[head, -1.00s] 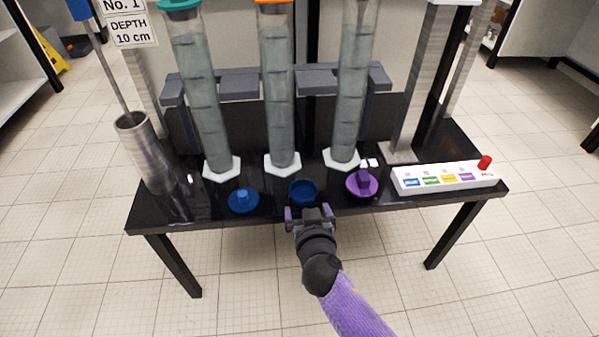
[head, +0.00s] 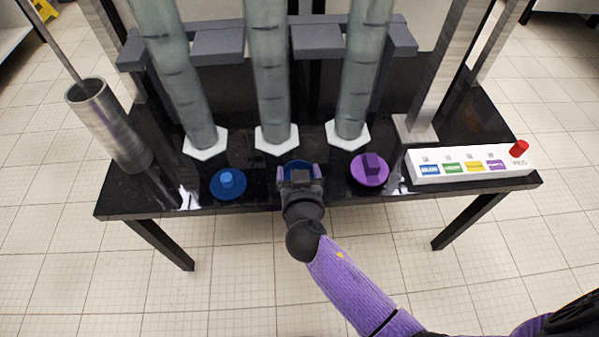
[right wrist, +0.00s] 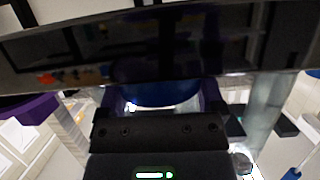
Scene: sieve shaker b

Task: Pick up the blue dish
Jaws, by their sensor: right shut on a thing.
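The blue dish (head: 295,165) is at the front middle of the black table, mostly hidden behind my right gripper (head: 300,173). In the right wrist view the rounded blue side of the dish (right wrist: 160,95) shows between the two purple fingers of my right gripper (right wrist: 160,100). The gripper is shut on the dish. I cannot tell whether the dish touches the table. My left gripper is not in view.
A blue knobbed lid (head: 228,185) lies left of the dish, a purple one (head: 369,170) right. Clear tubes on white hexagonal feet (head: 276,139) stand close behind. A white button panel (head: 470,164) is at right, a metal cylinder (head: 108,125) at left. The black table's (head: 150,205) front edge is near.

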